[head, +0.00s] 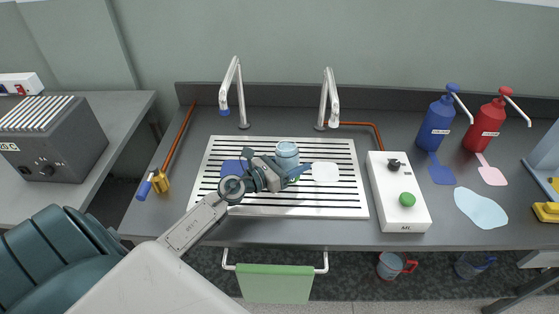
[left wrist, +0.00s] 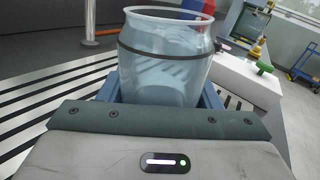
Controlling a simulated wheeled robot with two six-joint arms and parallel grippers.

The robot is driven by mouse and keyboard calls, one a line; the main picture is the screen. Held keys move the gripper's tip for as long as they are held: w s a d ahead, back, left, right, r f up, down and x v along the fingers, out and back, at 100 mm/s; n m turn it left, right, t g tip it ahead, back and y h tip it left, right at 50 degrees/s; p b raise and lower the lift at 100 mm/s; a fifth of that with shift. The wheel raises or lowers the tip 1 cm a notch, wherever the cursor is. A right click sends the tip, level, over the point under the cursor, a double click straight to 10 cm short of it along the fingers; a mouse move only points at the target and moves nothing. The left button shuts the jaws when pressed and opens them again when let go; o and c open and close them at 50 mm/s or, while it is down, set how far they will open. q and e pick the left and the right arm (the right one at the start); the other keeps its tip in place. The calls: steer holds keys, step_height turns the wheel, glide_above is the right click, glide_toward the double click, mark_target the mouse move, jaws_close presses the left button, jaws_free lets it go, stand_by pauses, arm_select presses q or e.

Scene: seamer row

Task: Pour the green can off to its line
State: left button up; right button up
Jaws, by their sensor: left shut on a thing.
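A clear, pale blue can (head: 287,152) stands upright in my left gripper (head: 285,172), above the slatted drain rack (head: 345,205). I see no can that looks green. In the left wrist view the can (left wrist: 165,75) is see-through and open at the top, with a dark line (left wrist: 135,50) around it below the rim. Blue fingers of my left gripper (left wrist: 160,98) flank its lower part and are shut on it. The level of any liquid inside is hard to tell. A blue pad (head: 232,168) and a white pad (head: 325,172) lie on the rack. My right gripper is out of view.
Two taps (head: 239,105) (head: 328,110) rise behind the rack. A white box with a green knob (head: 407,199) stands right of it. Blue (head: 437,125) and red (head: 485,128) pump bottles stand beyond, near a pale puddle shape (head: 481,208). A green towel (head: 274,284) hangs in front.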

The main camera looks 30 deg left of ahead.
arm_select(q)
steer(key=shift+r, duration=0.1)
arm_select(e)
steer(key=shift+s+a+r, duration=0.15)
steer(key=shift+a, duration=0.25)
arm_select(q)
steer(key=shift+d+r+n+p, duration=0.1)
steer(key=shift+d+n+p, duration=0.05)
steer(key=shift+n+p, duration=0.3)
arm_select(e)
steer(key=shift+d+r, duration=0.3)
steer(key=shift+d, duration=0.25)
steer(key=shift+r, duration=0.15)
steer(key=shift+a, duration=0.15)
arm_select(q)
steer(key=shift+p, duration=0.3)
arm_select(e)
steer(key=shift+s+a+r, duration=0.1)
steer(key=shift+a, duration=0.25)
arm_select(q)
steer(key=shift+s+d+r+n+p, duration=0.1)
steer(key=shift+d+r+n+p, duration=0.05)
steer(key=shift+n+p, duration=0.2)
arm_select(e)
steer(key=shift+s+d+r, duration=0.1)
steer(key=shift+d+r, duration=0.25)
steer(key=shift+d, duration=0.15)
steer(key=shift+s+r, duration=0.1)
